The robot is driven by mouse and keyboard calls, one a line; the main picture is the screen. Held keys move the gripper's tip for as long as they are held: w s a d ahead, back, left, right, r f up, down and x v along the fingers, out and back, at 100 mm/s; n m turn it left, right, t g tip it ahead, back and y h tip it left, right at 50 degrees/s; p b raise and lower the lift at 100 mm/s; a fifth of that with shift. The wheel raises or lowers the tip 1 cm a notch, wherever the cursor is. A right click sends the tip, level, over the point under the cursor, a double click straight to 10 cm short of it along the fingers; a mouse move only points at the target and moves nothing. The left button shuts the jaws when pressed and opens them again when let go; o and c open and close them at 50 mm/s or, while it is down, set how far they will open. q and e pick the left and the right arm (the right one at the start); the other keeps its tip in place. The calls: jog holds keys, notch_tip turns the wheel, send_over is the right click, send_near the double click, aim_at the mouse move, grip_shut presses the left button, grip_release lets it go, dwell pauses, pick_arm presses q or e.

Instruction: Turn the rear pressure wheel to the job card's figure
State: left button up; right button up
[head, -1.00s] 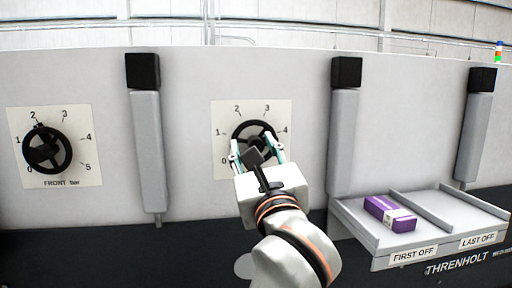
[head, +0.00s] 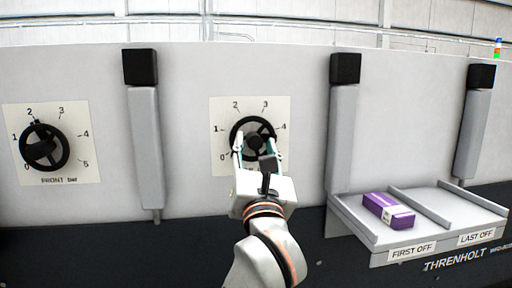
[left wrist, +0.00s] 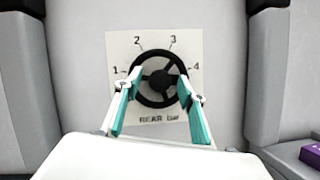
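The rear pressure wheel (head: 254,138) is a black spoked handwheel on a white dial plate with printed figures; it also shows in the left wrist view (left wrist: 159,79), above the words "REAR bar". My left gripper (head: 255,150) is in front of the wheel, its teal-padded fingers wide apart. In the left wrist view, the fingertips (left wrist: 161,76) overlap the left and right sides of the rim; I cannot tell whether they touch it. The wheel's pointer is not clear. No job card is readable. My right gripper is not in view.
The front pressure wheel (head: 45,148) is at the left, its marker near 2. Grey posts with black caps (head: 346,68) stand out from the panel on both sides of the rear dial. A tray (head: 420,222) at the right holds a purple carton (head: 388,211).

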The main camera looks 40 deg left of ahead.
pick_arm(q)
jog(key=shift+w+a+r, duration=0.1)
jog(key=shift+w+a, duration=0.05)
jog(key=shift+c, duration=0.5)
jog(key=c, duration=1)
